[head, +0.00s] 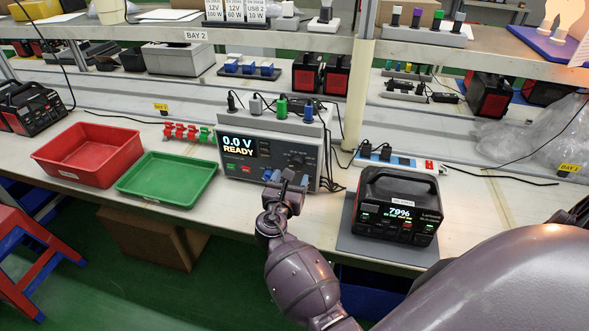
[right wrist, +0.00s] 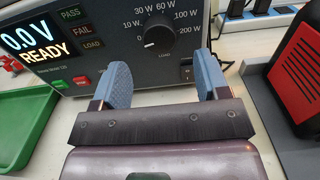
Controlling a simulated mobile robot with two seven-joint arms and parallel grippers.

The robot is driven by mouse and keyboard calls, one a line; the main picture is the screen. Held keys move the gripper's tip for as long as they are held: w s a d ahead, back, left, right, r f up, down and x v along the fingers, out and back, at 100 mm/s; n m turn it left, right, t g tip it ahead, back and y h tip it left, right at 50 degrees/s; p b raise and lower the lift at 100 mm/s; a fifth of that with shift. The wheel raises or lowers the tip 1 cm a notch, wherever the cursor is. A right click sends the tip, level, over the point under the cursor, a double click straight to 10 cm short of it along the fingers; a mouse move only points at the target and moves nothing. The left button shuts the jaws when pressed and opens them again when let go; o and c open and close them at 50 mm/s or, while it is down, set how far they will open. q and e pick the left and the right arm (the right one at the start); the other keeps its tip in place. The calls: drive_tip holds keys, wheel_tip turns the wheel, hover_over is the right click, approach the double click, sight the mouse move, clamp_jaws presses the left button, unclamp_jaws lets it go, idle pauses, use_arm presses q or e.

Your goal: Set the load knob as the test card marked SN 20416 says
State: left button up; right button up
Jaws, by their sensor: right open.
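The load knob (right wrist: 158,32) is a round black knob on the front of the grey tester (head: 262,150); it also shows small in the head view (head: 297,160). Marks 10 W, 30 W, 60 W, 100 W and 200 W curve around it. Its white pointer mark seems to be at the lower left, below 10 W. The screen (head: 238,145) reads 0.0 V READY. My right gripper (right wrist: 163,62) is open and empty, its blue fingers just below and in front of the knob. Three white test cards (head: 236,10) stand on the shelf; their SN lines are too small to read.
A power station (head: 398,205) showing 79% stands on a grey mat right of the tester. A green tray (head: 168,178) and a red tray (head: 88,152) sit to the left. Several plugs and cables top the tester. A power strip (head: 398,158) lies behind the power station.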

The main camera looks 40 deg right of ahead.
sight(296, 167)
drive_tip(key=shift+b+x, duration=0.45)
drive_tip(key=shift+x, duration=2.15)
drive_tip(key=c, duration=0.9)
